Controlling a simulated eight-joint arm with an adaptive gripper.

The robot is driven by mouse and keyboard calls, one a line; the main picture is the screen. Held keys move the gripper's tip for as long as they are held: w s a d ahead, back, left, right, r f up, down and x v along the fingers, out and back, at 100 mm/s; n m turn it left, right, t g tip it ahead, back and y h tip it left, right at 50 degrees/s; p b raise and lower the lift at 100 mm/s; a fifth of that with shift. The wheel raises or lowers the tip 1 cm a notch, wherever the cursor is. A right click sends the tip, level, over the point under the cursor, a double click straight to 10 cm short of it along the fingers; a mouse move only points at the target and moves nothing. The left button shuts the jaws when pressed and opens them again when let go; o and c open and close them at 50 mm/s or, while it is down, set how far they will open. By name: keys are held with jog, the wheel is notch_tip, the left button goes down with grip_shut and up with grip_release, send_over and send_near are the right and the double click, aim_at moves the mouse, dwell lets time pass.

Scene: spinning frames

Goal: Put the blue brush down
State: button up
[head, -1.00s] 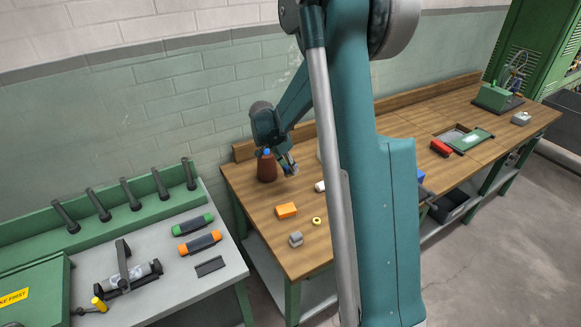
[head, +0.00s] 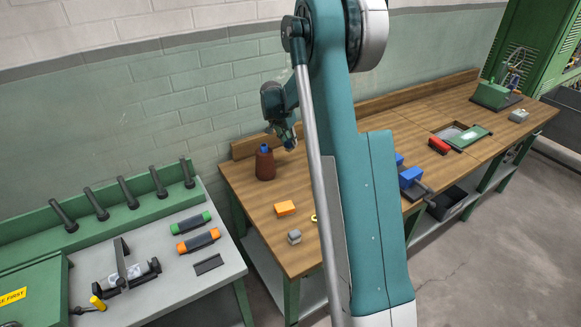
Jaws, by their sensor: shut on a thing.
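My gripper (head: 287,140) is at the far left part of the wooden bench, raised above the bench top and just right of the brown bottle. It is shut on a small bluish thing (head: 291,145), which I take to be the blue brush; it is too small and too covered by the fingers to show its shape. The wooden bench (head: 250,212) lies below, and what my gripper holds appears clear of it.
The brown bottle with a blue cap (head: 265,165) stands close to my gripper. An orange block (head: 285,208) and a grey piece (head: 294,237) lie nearer. A blue vise-like thing (head: 411,178) is right of my arm, which hides the bench's middle.

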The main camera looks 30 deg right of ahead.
jog(key=shift+w+d, duration=0.25)
jog(key=shift+w, duration=0.1)
jog(key=shift+f, duration=3.1)
jog(key=shift+f, duration=1.85)
jog(key=shift+f, duration=0.15)
jog(key=o, duration=0.9)
jog(key=shift+c, duration=0.2)
